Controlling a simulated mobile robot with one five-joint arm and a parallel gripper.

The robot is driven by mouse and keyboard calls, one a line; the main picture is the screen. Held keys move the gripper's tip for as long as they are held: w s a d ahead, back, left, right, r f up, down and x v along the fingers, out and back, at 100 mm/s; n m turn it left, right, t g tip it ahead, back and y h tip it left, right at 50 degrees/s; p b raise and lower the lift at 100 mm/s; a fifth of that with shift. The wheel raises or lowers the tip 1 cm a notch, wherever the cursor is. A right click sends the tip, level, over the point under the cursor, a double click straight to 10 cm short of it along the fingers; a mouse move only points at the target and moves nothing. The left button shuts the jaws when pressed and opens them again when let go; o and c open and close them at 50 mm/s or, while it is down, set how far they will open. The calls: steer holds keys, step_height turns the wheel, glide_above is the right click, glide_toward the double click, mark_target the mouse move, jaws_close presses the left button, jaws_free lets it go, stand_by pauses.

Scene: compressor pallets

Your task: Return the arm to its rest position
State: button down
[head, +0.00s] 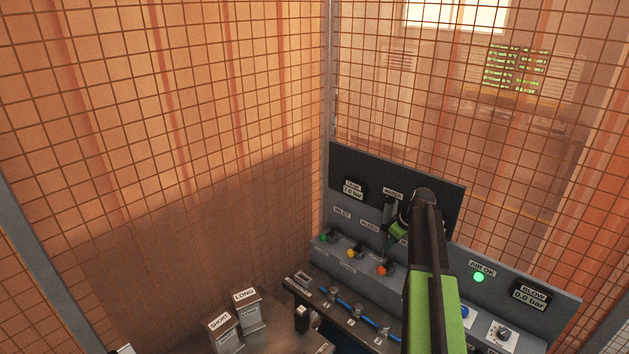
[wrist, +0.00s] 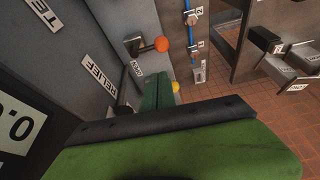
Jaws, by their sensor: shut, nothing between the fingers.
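My arm, green and black, reaches up from the bottom right of the head view in front of the control panel (head: 358,170). My gripper (head: 398,230) is at its far end, bent down toward the panel and partly hidden by the arm. It is shut and holds nothing. In the wrist view, green and black parts of mine fill the lower middle, close to the grey panel face (wrist: 90,45). An orange knob (wrist: 162,44) with its lever stands just beyond them. I cannot tell whether the gripper touches the panel.
Green, yellow and orange knobs (head: 383,270) line the panel's ledge. A green lamp (head: 479,277) glows under "AIR OK". A bench with blue hoses (head: 345,310) lies in front. Bins labelled LONG (head: 247,308) and SHORT (head: 224,333) stand to its left. Mesh fencing (head: 180,120) encloses the corner.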

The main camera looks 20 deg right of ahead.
steer(key=s+a+f+m+g+b, duration=0.1)
steer(key=s+a+f+m+b, duration=0.1)
steer(key=a, duration=0.9)
steer(key=s+a+f+m+g+h+b, duration=0.1)
steer(key=s+a+f+m+b, duration=0.1)
steer(key=s+a+f+b, duration=0.3)
steer(key=s+a+f+m+g+h+b, duration=0.1)
steer(key=s+a+f+b, duration=0.3)
steer(key=s+a, duration=0.6)
steer(key=a+f, duration=0.2)
steer(key=a, duration=0.5)
steer(key=shift+m, duration=0.4)
